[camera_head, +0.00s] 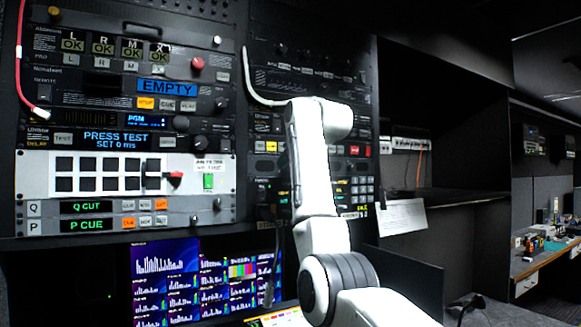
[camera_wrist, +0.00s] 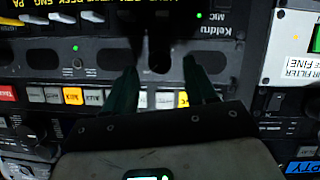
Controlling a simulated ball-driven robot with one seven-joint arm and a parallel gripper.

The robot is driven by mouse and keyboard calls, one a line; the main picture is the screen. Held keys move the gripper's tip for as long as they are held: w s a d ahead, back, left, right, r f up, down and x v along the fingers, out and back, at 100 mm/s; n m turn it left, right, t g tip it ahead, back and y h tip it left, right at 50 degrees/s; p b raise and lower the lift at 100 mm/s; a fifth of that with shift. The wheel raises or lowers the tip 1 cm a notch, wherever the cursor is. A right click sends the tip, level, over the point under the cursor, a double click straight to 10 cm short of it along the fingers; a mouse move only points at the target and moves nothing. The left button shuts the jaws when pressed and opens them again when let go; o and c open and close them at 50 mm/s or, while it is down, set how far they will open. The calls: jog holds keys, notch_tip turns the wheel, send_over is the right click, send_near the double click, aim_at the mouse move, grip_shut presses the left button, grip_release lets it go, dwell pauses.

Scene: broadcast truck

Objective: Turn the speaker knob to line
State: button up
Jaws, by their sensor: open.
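In the wrist view my gripper (camera_wrist: 160,75) is open, with two dark green fingers pointing at a black rack panel (camera_wrist: 90,55). A dark round knob-like part (camera_wrist: 159,63) shows between the fingertips. I cannot tell whether the fingers touch it, and no speaker label or line mark is readable there. Upside-down lettering, "MIC" and "Keldru", is just to its right. In the head view my white arm reaches up to the right-hand rack (camera_head: 310,85); the arm hides my fingers and the panel part behind it.
A row of coloured buttons (camera_wrist: 72,96) runs below the fingertips in the wrist view. In the head view the left rack (camera_head: 125,90) holds displays, knobs and a red cable. Monitors (camera_head: 165,270) are below, and a paper sheet (camera_head: 403,217) hangs at right.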

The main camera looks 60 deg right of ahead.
jog(key=b+v, duration=0.3)
jog(key=v, duration=0.5)
jog(key=shift+s+a+r, duration=0.15)
jog(key=shift+s+a, duration=0.05)
jog(key=shift+s, duration=0.15)
